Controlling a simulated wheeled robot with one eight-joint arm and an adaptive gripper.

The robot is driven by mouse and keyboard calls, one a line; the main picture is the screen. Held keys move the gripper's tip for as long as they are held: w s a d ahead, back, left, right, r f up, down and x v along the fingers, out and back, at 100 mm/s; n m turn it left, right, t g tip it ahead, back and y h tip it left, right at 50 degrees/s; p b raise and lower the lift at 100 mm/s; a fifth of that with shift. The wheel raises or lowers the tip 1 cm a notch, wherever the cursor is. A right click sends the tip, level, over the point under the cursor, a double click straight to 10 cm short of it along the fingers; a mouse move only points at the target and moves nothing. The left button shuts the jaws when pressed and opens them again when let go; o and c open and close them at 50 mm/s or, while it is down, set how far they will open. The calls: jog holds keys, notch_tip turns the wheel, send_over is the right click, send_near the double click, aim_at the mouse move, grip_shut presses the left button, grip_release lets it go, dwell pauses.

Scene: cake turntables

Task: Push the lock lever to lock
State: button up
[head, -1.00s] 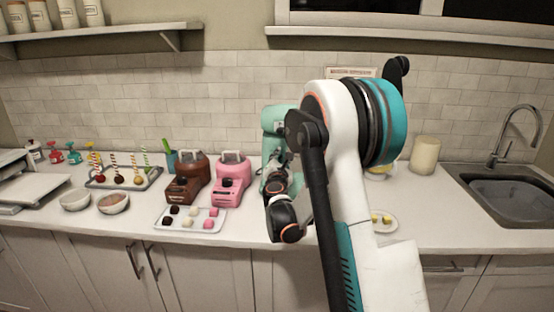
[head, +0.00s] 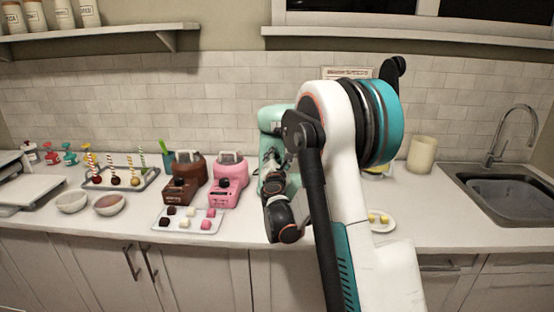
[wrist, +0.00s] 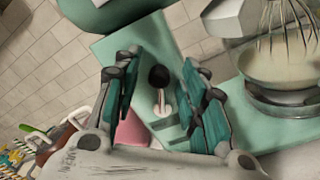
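The mint-green stand mixer (head: 270,118) stands on the counter, mostly hidden behind my arm in the head view. In the wrist view, its green column (wrist: 110,48) fills the middle. The lock lever, a pale stem with a round black knob (wrist: 159,77), sticks out from the column. My gripper (wrist: 160,68) is open, with one teal-padded finger on each side of the lever. Gaps show between the knob and both fingers, so it is not gripped.
The whisk (wrist: 283,45) and mixing bowl (wrist: 285,75) are close at the right of the wrist view. Pink (head: 229,180) and brown (head: 186,185) machines stand left of the mixer, behind a tray of sweets (head: 165,228). A small plate (head: 388,226) lies right of my arm.

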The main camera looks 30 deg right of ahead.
jog(key=v, duration=1.2)
dwell(0.3)
